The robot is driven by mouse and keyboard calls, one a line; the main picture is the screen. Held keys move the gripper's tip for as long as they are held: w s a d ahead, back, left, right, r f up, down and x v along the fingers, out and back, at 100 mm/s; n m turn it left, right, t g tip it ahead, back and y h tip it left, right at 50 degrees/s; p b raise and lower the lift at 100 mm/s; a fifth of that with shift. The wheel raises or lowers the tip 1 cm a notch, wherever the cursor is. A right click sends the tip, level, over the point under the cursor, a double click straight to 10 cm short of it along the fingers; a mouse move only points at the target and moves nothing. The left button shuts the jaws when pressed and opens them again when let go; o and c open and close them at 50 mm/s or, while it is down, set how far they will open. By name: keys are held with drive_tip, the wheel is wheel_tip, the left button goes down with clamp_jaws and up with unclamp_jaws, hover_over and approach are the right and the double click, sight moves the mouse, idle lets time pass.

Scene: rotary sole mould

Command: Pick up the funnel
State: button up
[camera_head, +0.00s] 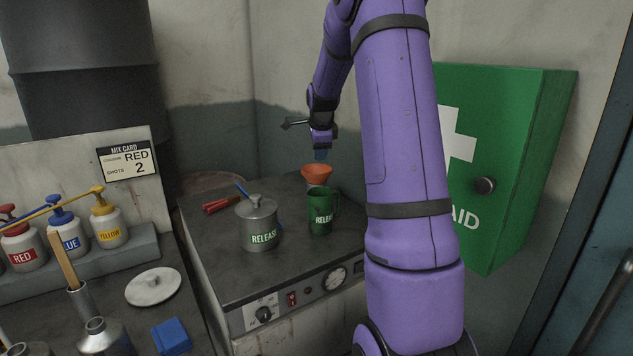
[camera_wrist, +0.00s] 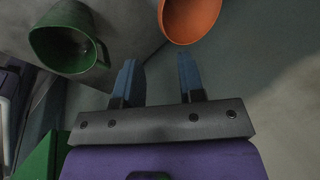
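The orange funnel (camera_head: 317,174) stands near the back of the grey machine top, behind the green jug. In the wrist view, part of the funnel's wide mouth (camera_wrist: 188,18) shows at the top edge, ahead of the fingertips. My gripper (camera_wrist: 157,68) has its two blue fingers apart with nothing between them. In the head view my gripper (camera_head: 320,155) hangs just above and behind the funnel, apart from it as far as I can tell. The funnel's lower part is hidden by the jug.
A metal RELEASE pot (camera_head: 259,226) and a red-handled tool (camera_head: 221,204) are to the left. The green first-aid cabinet (camera_head: 520,150) is at right.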

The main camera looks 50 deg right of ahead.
drive_tip(key=d+f, duration=0.1)
hover_over(318, 175)
drive_tip(key=s, duration=0.2)
drive_tip(key=f, duration=0.2)
drive_tip(key=a+f, duration=0.1)
drive_tip(key=f, duration=0.1)
drive_tip(key=shift+f, duration=0.1)
drive_tip(key=shift+w+x, duration=0.15)
drive_tip(key=shift+x, duration=1.3)
drive_tip(key=shift+w+x, duration=0.15)
drive_tip(key=shift+x, duration=1.3)
drive_tip(key=shift+a, duration=0.15)
drive_tip(key=shift+c, duration=0.4)
clamp_jaws()
